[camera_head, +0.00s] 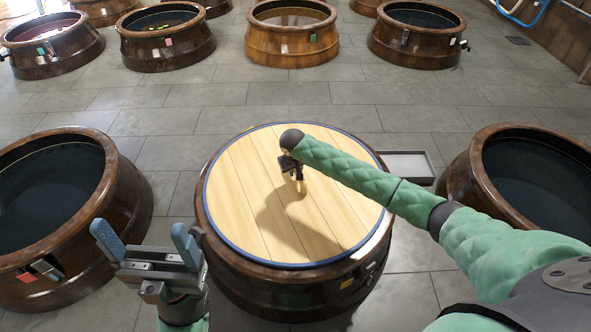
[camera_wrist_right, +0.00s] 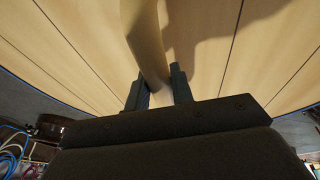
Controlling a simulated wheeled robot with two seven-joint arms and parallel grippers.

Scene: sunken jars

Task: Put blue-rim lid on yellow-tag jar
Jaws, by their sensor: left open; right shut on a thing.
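The blue-rim lid (camera_head: 240,205) is a round pale wooden disc with a thin blue edge. It lies over the mouth of the dark brown jar (camera_head: 275,292), which has a yellow tag (camera_head: 347,283) on its front right side. The lid looks level and roughly centred; whether it touches the jar all around I cannot tell. My right gripper (camera_head: 297,178) is shut on the lid's wooden handle (camera_wrist_right: 147,40), between its dark fingers (camera_wrist_right: 160,88) in the right wrist view. My left gripper (camera_head: 147,245) is open and empty, left of the jar.
Open dark-filled jars stand at left (camera_head: 45,190) and right (camera_head: 545,175), close to the middle jar. More jars stand in a row behind, one with a green tag (camera_head: 313,37). A grey tray (camera_head: 409,166) lies right of the lid. Tiled floor between is clear.

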